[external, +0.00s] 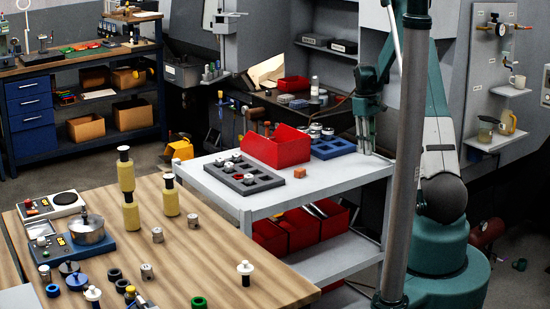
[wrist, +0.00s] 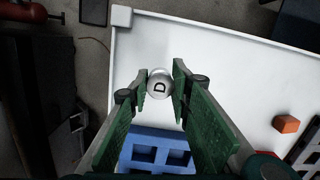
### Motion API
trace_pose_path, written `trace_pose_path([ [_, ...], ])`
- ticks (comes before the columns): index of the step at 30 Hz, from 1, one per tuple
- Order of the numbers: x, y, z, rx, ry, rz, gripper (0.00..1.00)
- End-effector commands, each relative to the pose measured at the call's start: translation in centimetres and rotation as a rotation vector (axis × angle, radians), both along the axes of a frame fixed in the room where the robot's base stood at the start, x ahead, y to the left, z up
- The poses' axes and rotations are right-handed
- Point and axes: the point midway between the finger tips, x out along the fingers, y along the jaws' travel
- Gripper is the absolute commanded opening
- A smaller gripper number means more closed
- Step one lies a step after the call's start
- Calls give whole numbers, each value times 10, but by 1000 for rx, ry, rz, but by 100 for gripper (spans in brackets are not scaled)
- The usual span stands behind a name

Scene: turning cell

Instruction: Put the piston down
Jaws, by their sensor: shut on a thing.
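In the wrist view a grey round piston (wrist: 158,88) marked with a letter D sits between the fingertips of my gripper (wrist: 160,82), which is shut on it. In the external view my gripper (external: 366,148) points down at the right end of the white cart (external: 340,184), to the right of the blue tray (external: 334,148). I cannot make out the piston there, and cannot tell whether it touches the cart top.
The blue tray with square pockets also shows in the wrist view (wrist: 150,136). A dark grey tray (external: 243,180) holds several pistons. A red bin (external: 276,150) and an orange block (external: 299,201) stand on the cart. The cart top around the orange block is clear.

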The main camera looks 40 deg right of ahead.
Motion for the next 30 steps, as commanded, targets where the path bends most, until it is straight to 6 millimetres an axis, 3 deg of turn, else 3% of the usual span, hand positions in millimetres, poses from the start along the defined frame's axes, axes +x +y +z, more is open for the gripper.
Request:
trace_pose_path([
  [5, 0, 0, -4, 0, 0, 0, 8],
  [15, 0, 0, -36, 0, 0, 0, 8],
  [30, 0, 0, -42, 0, 0, 0, 8],
])
